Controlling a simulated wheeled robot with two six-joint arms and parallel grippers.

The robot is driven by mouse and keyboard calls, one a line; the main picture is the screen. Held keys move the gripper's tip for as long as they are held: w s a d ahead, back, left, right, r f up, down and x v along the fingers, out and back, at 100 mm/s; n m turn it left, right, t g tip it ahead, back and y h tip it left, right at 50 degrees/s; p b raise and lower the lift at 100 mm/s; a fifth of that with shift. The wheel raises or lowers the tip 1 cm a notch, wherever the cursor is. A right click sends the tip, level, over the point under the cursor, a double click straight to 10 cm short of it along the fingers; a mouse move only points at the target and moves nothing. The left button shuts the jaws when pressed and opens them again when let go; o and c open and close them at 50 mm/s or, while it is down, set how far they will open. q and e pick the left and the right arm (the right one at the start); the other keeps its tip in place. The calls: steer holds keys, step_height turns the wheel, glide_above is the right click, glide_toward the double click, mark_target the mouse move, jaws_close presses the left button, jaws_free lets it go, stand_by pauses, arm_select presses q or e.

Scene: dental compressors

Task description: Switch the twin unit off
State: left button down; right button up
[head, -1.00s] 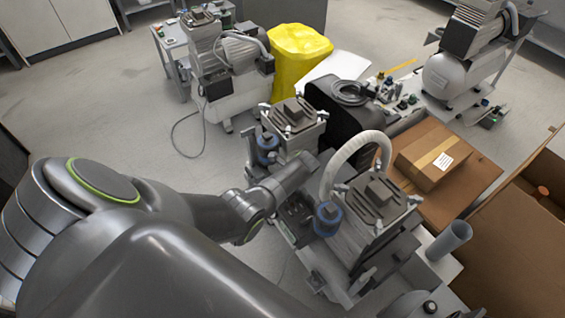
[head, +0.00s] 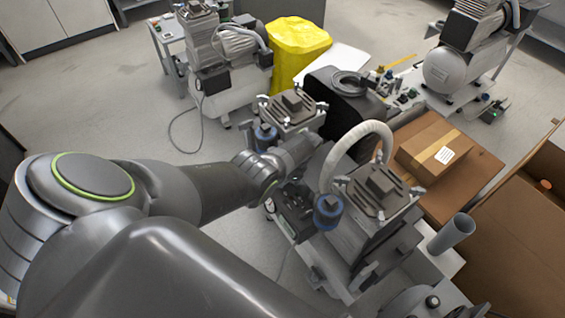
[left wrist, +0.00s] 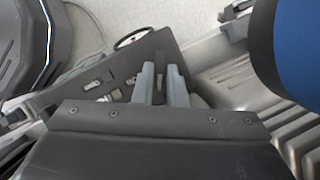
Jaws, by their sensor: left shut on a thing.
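The twin unit, a grey compressor with two finned pump heads, stands in the middle of the head view; its near head (head: 378,190) and far head (head: 292,108) show. A dark control box (head: 290,218) sits low on its left side; it also shows in the left wrist view (left wrist: 120,68) with several small light parts and a round gauge (left wrist: 131,38). My left gripper (left wrist: 163,72) is over this box, its fingers close together with a narrow dark part between them, seemingly a switch handle. In the head view its fingertips are hidden. My right gripper is out of view.
A pale hose (head: 357,140) arches beside the near head, and blue canisters (head: 328,212) stick out close to my wrist. A cardboard box (head: 432,150) lies to the right. Other compressors (head: 225,80) stand behind. Open floor (head: 110,110) lies left.

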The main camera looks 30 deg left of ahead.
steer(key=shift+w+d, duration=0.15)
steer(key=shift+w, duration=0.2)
arm_select(q)
steer(key=c, duration=1.5)
jaws_free()
steer(key=shift+o, duration=0.2)
